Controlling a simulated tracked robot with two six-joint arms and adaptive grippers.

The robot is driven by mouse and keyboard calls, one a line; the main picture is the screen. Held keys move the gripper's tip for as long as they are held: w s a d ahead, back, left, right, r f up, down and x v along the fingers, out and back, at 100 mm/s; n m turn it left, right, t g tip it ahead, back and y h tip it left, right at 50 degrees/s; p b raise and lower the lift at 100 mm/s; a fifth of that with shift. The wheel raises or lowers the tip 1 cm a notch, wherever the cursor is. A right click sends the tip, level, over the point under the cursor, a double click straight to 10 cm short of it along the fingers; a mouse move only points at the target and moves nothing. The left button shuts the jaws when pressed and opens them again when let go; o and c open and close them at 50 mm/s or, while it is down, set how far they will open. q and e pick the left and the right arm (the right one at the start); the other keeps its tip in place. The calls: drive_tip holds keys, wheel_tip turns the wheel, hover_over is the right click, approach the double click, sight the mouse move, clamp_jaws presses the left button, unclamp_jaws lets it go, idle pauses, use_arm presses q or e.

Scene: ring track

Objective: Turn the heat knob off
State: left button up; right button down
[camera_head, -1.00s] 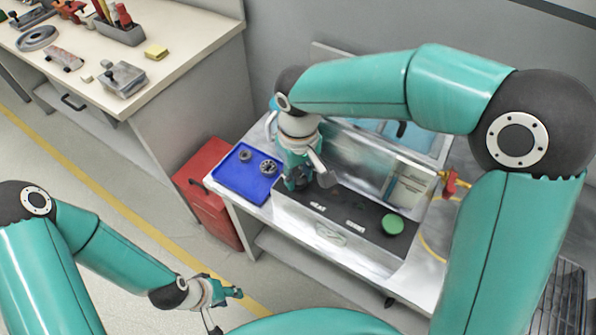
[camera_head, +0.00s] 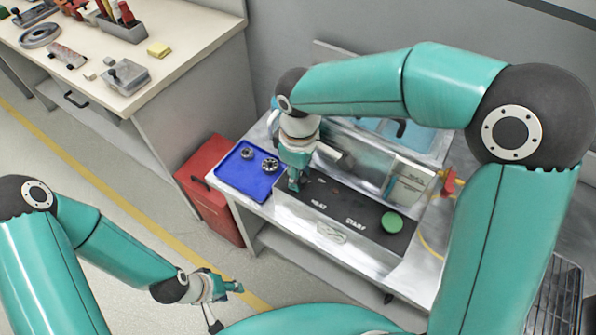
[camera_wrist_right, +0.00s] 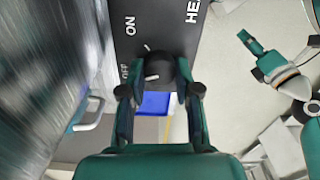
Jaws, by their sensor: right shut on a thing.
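The dark heat knob (camera_wrist_right: 160,70) sits on the black control panel (camera_wrist_right: 190,20) in the right wrist view. ON and OFF labels are printed beside it, and part of HEAT shows at the top. A white mark on the knob lies near the OFF side. My right gripper (camera_wrist_right: 160,85) is shut on the knob, one finger at each side. In the head view the right gripper (camera_head: 294,184) points down at the panel's left end and hides the knob. My left gripper (camera_head: 230,289) hangs over the floor at lower left, away from the panel; its jaw gap is unclear.
A green button (camera_head: 392,222) is at the panel's right end beside the START label. A blue tray (camera_head: 240,182) with two dark round parts lies left of the machine. A red cabinet (camera_head: 205,190) stands beside the bench. A clear guard rises behind the panel.

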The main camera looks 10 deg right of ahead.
drive_tip(key=c, duration=0.8)
unclamp_jaws()
wheel_tip(320, 180, up, 12)
drive_tip(key=shift+f, duration=0.1)
idle(0.4)
